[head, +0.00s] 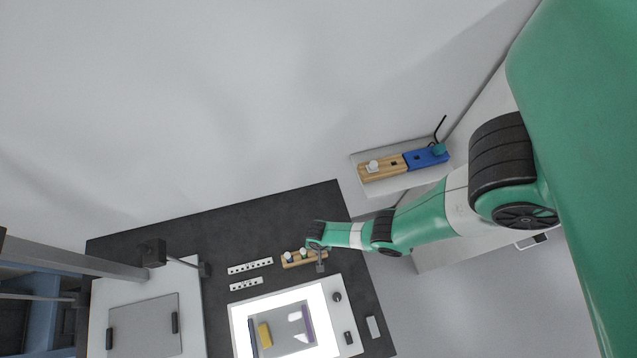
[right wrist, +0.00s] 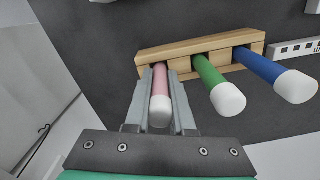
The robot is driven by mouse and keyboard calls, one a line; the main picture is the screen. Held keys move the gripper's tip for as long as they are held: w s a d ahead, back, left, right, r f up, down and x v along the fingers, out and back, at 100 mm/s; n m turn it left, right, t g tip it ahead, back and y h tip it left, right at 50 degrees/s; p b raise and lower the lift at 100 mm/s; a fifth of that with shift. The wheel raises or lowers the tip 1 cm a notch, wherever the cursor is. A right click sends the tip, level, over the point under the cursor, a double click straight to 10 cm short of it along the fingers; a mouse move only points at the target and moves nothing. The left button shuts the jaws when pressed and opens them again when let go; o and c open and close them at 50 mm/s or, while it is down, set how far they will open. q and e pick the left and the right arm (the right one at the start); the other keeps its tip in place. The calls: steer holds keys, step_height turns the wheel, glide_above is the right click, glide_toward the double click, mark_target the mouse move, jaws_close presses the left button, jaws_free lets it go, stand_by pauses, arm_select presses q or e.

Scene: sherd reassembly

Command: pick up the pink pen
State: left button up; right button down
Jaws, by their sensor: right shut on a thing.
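The pink pen (right wrist: 161,88) has a white rounded end and stands in a slot at the left end of a wooden rack (right wrist: 150,63) in the right wrist view. My right gripper (right wrist: 161,100) is shut on it, one finger on each side. A green pen (right wrist: 208,75) and a blue pen (right wrist: 262,70) stand in the same rack to its right. In the head view my right gripper (head: 320,264) is over the right end of the rack (head: 291,263), and the pink pen cannot be made out there. My left gripper is not in view.
White hole strips (head: 250,267) lie left of the rack on the dark table (head: 215,232). A lit panel (head: 237,325) with sherds is in front. A shelf (head: 363,190) with a wooden and blue holder is behind to the right.

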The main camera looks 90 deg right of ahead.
step_height(320, 180, up, 4)
steer(key=p, duration=0.3)
steer(key=s+a+r+p, duration=0.6)
steer(key=s+r+p, duration=0.2)
steer(key=s, duration=0.4)
steer(key=shift+s+r, duration=0.35)
steer(key=shift+r, duration=0.15)
